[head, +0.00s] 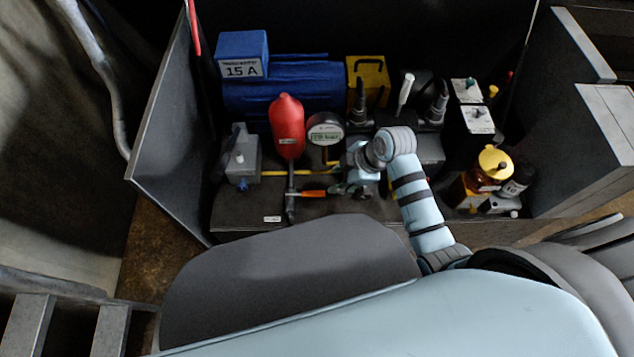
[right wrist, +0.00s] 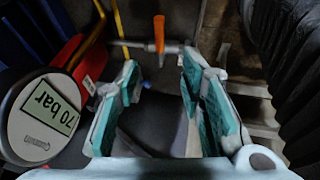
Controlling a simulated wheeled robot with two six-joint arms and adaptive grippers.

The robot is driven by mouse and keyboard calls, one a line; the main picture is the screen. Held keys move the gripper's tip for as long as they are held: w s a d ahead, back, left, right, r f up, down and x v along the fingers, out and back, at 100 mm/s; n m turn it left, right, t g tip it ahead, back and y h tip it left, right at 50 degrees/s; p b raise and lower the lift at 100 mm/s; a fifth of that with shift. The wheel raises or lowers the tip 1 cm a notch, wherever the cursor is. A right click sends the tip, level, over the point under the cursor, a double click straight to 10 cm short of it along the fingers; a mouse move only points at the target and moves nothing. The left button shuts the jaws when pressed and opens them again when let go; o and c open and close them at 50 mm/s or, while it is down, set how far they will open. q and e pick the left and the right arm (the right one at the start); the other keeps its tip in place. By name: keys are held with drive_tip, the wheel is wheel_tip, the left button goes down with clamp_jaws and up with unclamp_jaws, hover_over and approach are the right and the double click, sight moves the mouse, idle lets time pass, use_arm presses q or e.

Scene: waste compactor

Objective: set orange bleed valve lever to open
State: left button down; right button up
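The orange bleed valve lever (head: 313,193) is a short handle beside a dark vertical pipe (head: 290,205) under the red accumulator (head: 287,127). In the head view it points right, toward my gripper. In the right wrist view the lever (right wrist: 158,33) stands crosswise to a grey pipe. My right gripper (head: 343,189) is just right of the lever in the head view. In the right wrist view my right gripper (right wrist: 160,68) has its teal-padded fingers wide apart, with nothing between them; the lever is beyond the fingertips, apart from them. My left gripper is not in view.
A round gauge (head: 325,132) stands close behind my right gripper; it reads 70 bar in the wrist view (right wrist: 40,117). A yellow rod (head: 300,172) runs behind the lever. A grey box (head: 242,158) stands left, and bottles (head: 492,168) stand right. Dark panels bound both sides.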

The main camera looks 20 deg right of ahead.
sight(315, 193)
drive_tip(key=b+x, duration=0.7)
drive_tip(key=x, duration=0.7)
drive_tip(key=shift+w+a+f, duration=0.15)
drive_tip(key=shift+f, duration=0.15)
clamp_jaws()
